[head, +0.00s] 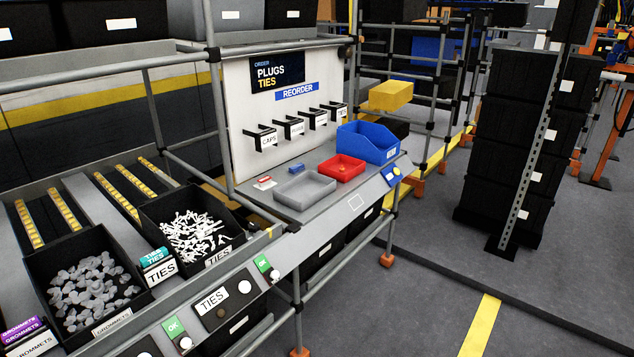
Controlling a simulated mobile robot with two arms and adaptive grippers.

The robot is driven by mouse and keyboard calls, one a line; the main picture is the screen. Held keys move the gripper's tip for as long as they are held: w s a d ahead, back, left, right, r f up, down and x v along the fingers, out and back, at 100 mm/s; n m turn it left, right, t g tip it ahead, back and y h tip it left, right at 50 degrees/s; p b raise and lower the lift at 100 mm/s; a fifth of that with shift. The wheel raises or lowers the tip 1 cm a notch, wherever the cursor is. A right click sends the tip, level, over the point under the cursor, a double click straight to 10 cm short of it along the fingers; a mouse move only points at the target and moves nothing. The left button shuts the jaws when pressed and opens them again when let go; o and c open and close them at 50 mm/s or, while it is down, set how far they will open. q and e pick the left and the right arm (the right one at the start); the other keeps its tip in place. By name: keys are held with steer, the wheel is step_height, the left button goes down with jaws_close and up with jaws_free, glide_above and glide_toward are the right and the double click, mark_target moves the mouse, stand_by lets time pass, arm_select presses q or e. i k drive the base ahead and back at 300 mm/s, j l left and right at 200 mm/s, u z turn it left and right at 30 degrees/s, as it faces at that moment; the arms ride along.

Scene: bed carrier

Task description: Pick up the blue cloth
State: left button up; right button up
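I cannot make out a blue cloth for certain. A small blue object (297,168) lies on the grey workbench (355,203), behind the grey tray (304,190); it is too small to tell whether it is cloth. A larger blue bin (368,143) stands at the bench's right end, tilted toward the front. A shallow red tray (341,168) sits between the grey tray and the blue bin. Neither of my grippers is in view.
Black bins of ties (190,230) and grommets (88,285) sit on the sloped rack at left. Metal rack posts (217,100) stand beside the bench. Stacked black crates (511,160) stand at right.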

mark_target(295, 169)
steer(key=i+l+u, duration=0.3)
steer(key=i, duration=0.15)
steer(key=u, duration=2.6)
steer(key=z, duration=2.65)
steer(key=i+l+z, duration=0.1)
